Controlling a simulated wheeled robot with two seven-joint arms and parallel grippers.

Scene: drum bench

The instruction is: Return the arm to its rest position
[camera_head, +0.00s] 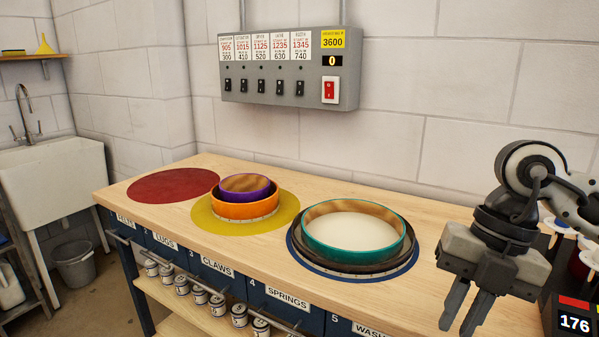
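My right gripper (457,320) hangs at the lower right, fingers pointing down over the front of the wooden bench (440,220). Its two fingers stand apart with nothing between them, so it is open and empty. Part of my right arm shows above it, at the right edge. My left arm and gripper are out of the picture.
A teal hoop (353,253) sits on a black ring over a blue disc. A purple hoop (245,188) sits in an orange hoop (245,210) on a yellow disc (285,213). The red disc (165,187) is bare. A switch box (285,70) hangs behind.

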